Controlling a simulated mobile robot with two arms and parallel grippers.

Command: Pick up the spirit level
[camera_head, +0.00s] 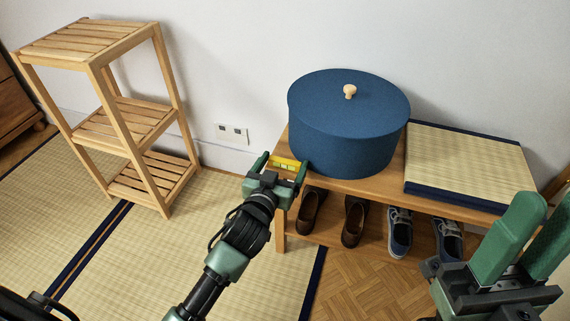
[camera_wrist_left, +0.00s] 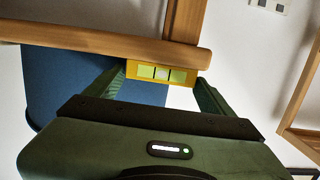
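The spirit level (camera_head: 284,163) is a small yellow bar with pale green vials, at the left end of the wooden bench, beside the blue round box. It also shows in the left wrist view (camera_wrist_left: 161,73), against the wooden bench edge. My left gripper (camera_head: 280,168) is at the level with its fingers spread wide, one near each visible end. In the left wrist view the left gripper (camera_wrist_left: 161,78) has the level between or just beyond its fingertips; contact cannot be told. My right gripper (camera_head: 538,228) is at the lower right with its fingers apart and nothing seen between them.
The bench (camera_head: 380,188) carries the lidded blue box (camera_head: 345,130) and a tatami cushion (camera_head: 465,160). Several shoes (camera_head: 353,222) stand on its lower shelf. A slatted wooden rack (camera_head: 115,125) stands to the left. The tatami floor (camera_head: 225,230) between is open.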

